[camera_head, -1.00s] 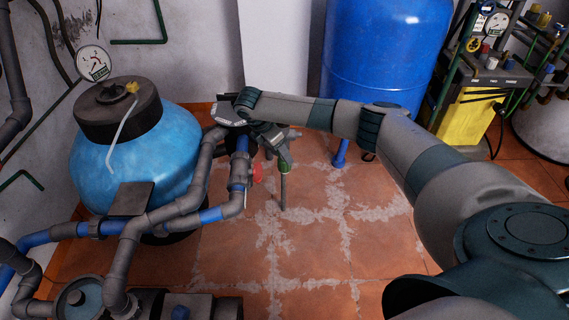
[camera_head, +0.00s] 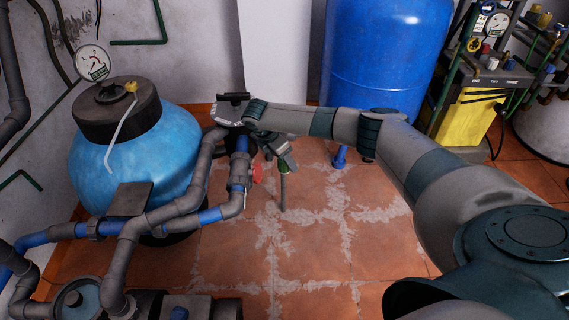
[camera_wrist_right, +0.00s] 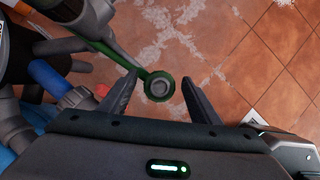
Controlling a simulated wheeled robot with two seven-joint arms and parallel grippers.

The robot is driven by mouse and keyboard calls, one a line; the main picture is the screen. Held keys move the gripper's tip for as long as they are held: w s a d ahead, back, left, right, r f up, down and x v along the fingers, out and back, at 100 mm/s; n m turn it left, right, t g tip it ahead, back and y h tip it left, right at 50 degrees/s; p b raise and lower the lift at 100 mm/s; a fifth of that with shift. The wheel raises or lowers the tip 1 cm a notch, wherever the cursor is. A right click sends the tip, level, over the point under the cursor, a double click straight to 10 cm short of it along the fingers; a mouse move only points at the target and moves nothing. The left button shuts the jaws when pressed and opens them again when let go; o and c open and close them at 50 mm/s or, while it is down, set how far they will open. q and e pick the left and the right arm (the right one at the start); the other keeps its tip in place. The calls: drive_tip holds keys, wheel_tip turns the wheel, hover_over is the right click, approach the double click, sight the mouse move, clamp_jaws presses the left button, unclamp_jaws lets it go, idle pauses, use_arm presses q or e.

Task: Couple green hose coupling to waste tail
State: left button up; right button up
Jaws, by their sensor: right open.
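A green ring-shaped coupling (camera_wrist_right: 158,99) with a grey round centre shows in the wrist view, between my open right fingers and apart from both. A thin green length runs from it to the upper left. In the head view the green piece (camera_head: 284,168) sits at the top of a thin upright grey pipe (camera_head: 283,192), which may be the waste tail. My right gripper (camera_head: 287,158) is close above it and partly hides it. The right fingers (camera_wrist_right: 160,101) are spread with nothing gripped. My left gripper is not in view.
Grey and blue pipework (camera_head: 205,215) with a red handle (camera_head: 257,173) stands just left of the gripper. A light-blue tank (camera_head: 160,145) is at left and a dark-blue tank (camera_head: 385,55) behind. The tiled floor (camera_head: 320,240) in front is clear.

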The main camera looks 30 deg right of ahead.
drive_tip(key=shift+c, duration=1.2)
drive_tip(key=c, duration=0.9)
drive_tip(key=shift+r, duration=0.1)
